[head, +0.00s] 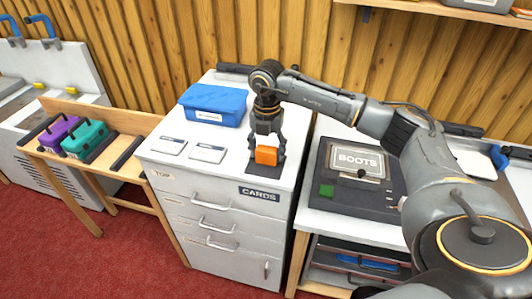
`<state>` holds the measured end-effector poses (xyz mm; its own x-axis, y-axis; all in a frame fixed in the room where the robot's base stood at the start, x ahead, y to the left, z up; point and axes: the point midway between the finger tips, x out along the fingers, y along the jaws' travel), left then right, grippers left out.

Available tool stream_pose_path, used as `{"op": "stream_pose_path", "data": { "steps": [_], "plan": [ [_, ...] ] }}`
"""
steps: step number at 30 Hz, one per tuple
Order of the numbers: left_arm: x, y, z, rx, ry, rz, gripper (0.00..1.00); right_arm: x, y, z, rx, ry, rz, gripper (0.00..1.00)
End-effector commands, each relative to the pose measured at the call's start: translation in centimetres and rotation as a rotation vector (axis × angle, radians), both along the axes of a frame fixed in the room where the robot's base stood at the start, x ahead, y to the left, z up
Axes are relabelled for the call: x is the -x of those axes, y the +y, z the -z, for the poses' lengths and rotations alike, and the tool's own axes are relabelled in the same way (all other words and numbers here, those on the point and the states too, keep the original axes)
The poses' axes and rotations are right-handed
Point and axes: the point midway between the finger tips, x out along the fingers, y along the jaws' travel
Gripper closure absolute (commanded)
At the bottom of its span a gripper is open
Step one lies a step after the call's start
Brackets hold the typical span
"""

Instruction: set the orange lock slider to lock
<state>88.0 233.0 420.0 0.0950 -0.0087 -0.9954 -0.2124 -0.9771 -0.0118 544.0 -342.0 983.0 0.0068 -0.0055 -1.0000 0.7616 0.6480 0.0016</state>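The orange lock slider (266,155) is a small upright orange block on a dark base plate (262,167). It stands near the front right of the white top of the drawer cabinet, above the CARDS label. My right gripper (266,150) points straight down over it, with one finger on each side of the block. Whether the fingers touch the block or stand slightly apart, I cannot tell. No lock or unlock marking is readable by the slider. My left gripper is not in view.
A blue lidded box (213,103) and two small labelled cards (208,153) lie left of the slider on the cabinet (165,137). A dark BOOTS device (358,178) stands on the bench to the right. A wooden table (75,104) holds purple (60,132) and teal (86,139) cases.

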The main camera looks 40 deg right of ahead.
Motion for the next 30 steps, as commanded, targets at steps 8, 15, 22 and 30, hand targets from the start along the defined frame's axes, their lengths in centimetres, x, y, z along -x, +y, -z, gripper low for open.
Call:
{"op": "stream_pose_path", "data": {
  "steps": [8, 15, 22, 30],
  "plan": [
    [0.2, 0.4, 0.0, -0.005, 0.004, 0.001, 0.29, 0.1, 0.1, 0.0, -0.002, 0.004, -0.001, 0.21],
    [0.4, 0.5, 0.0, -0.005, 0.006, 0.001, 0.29, 0.1, 0.1, -0.9, -0.002, 0.003, -0.001, 0.21],
    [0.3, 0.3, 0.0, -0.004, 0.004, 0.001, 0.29, 0.0, 0.1, -5.4, -0.003, -0.001, 0.000, 0.21],
    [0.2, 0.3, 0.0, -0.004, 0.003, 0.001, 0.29, 0.0, 0.0, -10.4, -0.003, 0.001, 0.000, 0.21]
  ]
}}
